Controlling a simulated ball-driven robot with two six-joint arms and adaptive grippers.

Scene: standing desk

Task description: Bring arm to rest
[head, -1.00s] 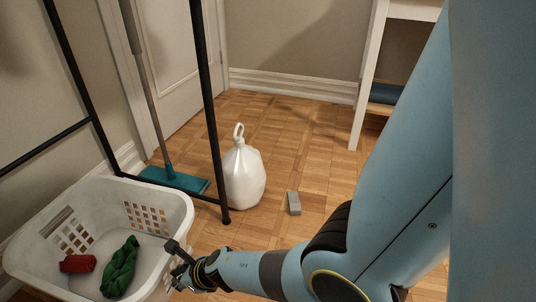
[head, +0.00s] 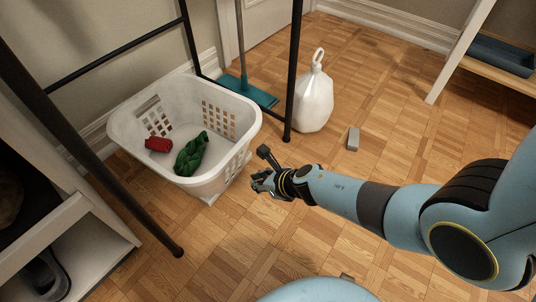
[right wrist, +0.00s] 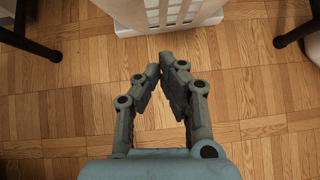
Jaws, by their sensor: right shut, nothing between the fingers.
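My right arm (head: 400,212) comes in from the right in the head view. My right gripper (head: 262,183) is just right of the white laundry basket (head: 130,128), apart from it and above the wood floor. In the right wrist view the gripper's fingers (right wrist: 161,62) are shut with nothing between them, and the basket's side (right wrist: 130,18) lies beyond the tips. A red cloth (head: 158,144) and a green cloth (head: 191,153) lie in the basket. My left gripper is not in view.
A black rack frame (head: 294,80) stands around the basket. A white tied bag (head: 314,100), a teal mop (head: 247,92) and a grey block (head: 353,139) are behind. White shelves stand at left (head: 85,235) and upper right (head: 461,50).

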